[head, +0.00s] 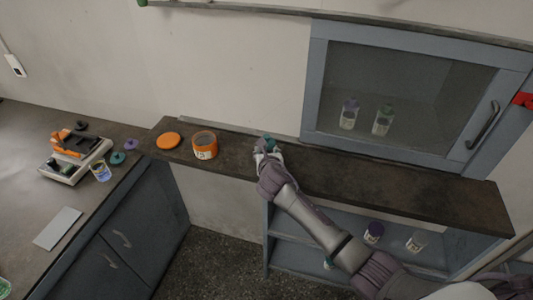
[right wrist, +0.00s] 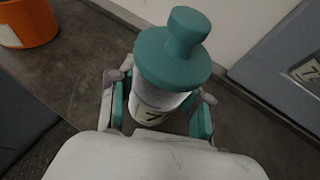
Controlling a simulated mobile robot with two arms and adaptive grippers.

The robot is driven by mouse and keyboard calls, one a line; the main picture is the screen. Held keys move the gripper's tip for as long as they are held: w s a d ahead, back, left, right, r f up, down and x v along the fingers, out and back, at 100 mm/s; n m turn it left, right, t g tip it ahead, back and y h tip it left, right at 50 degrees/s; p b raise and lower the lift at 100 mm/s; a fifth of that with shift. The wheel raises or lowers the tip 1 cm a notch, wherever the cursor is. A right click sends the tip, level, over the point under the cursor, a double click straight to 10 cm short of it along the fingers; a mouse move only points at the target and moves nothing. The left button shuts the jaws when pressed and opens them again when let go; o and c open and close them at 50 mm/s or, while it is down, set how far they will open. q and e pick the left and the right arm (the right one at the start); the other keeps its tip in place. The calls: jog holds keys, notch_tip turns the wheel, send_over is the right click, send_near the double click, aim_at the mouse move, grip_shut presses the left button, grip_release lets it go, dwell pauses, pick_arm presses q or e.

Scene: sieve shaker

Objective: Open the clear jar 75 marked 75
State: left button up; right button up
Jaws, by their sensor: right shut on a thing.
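A clear jar with a teal knobbed lid (right wrist: 176,50) stands on the dark shelf, its lid on. It shows small in the head view, where the teal lid (head: 269,141) pokes out past my gripper. Its label (right wrist: 150,115) shows a 7; the rest is hidden. My right gripper (right wrist: 160,105) is shut on the jar's body below the lid, one finger on each side. In the head view my right gripper (head: 268,155) reaches the shelf from the lower right. My left gripper is not in view.
An orange jar (head: 205,147) stands left of it, with an orange lid (head: 168,140) lying beside. A glass-front cabinet (head: 410,95) stands close behind on the right. A sieve-shaker-like device (head: 75,153) is on the left counter (head: 25,190). Jars (head: 374,233) stand on the lower shelf.

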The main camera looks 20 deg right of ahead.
aim_at(269, 141)
jog(key=r, duration=0.4)
jog(key=shift+d+r, duration=0.25)
jog(key=shift+d, duration=0.05)
jog(key=s+d+r+b, duration=0.1)
jog(key=s+d+r, duration=0.4)
jog(key=d, duration=0.4)
jog(key=shift+s+d+r, duration=0.3)
jog(key=shift+d+r, duration=0.05)
jog(key=shift+r, duration=0.4)
jog(key=o, duration=0.7)
jog(key=shift+c, duration=0.2)
grip_shut()
jog(key=s+a+n+y, duration=0.1)
jog(key=s+a, duration=0.4)
jog(key=s, duration=0.3)
jog(key=s+a+r+n+y, duration=0.1)
jog(key=s+a, duration=0.5)
jog(key=s, duration=0.3)
jog(key=shift+s+a+r+y, duration=0.15)
jog(key=shift+s+r+y, duration=0.15)
jog(key=shift+y, duration=0.1)
